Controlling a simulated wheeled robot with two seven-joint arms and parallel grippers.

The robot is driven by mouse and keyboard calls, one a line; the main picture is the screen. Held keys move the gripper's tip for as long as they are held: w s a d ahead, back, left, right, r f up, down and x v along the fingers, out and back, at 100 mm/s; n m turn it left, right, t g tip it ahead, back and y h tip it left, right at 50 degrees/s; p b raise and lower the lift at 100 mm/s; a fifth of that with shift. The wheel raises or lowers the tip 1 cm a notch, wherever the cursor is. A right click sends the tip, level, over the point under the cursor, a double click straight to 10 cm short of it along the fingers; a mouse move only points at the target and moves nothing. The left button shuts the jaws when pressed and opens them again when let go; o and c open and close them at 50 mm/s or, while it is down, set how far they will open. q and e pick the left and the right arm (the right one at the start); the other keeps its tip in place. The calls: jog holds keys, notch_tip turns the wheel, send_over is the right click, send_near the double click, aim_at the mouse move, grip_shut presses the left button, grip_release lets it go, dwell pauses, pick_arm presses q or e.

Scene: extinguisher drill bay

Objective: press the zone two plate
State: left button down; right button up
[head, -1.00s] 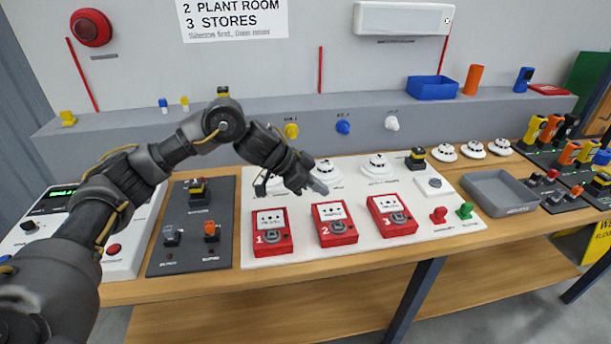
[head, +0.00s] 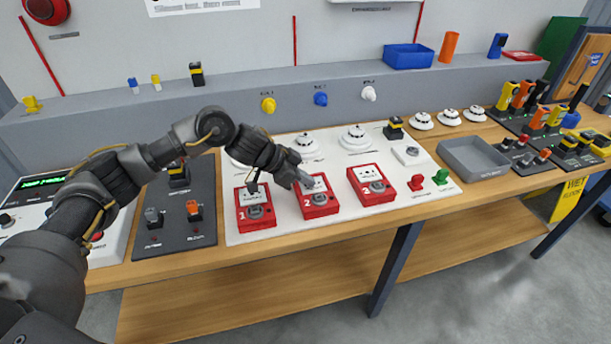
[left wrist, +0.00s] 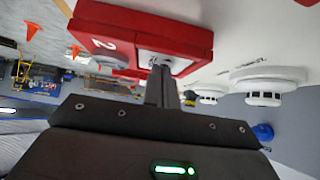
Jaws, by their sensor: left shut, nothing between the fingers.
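The zone two call point (head: 318,205) is a red box marked 2 on the white board, between box 1 (head: 256,222) and box 3 (head: 371,198). Its white plate (head: 320,183) is partly hidden by my left gripper (head: 308,181), which is shut and empty. The fingertips are at the plate in the head view. In the left wrist view the fingers (left wrist: 161,76) point at the white plate (left wrist: 170,62) of the red box (left wrist: 185,22). I cannot tell whether they touch it. My right gripper is not in view.
White round detectors (head: 355,138) stand behind the boxes. Red (head: 416,182) and green (head: 440,177) small pieces stand right of box 3. A grey tray (head: 475,172) is further right. A dark panel with switches (head: 172,222) lies left of the board.

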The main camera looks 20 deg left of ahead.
aim_at(306, 187)
pick_arm(q)
jog(key=shift+s+f, duration=0.25)
jog(key=shift+f, duration=0.6)
notch_tip(306, 187, up, 6)
jog(key=p, duration=0.6)
jog(key=shift+w+f, duration=0.15)
jog(key=shift+f, duration=0.05)
jog(key=shift+s+a+r+b, duration=0.15)
jog(key=shift+s+a+b, duration=0.15)
jog(key=shift+a+b, duration=0.4)
jog(key=b+v, duration=0.1)
jog(key=v, duration=0.7)
jog(key=shift+r, duration=0.25)
jog(key=shift+d, duration=0.1)
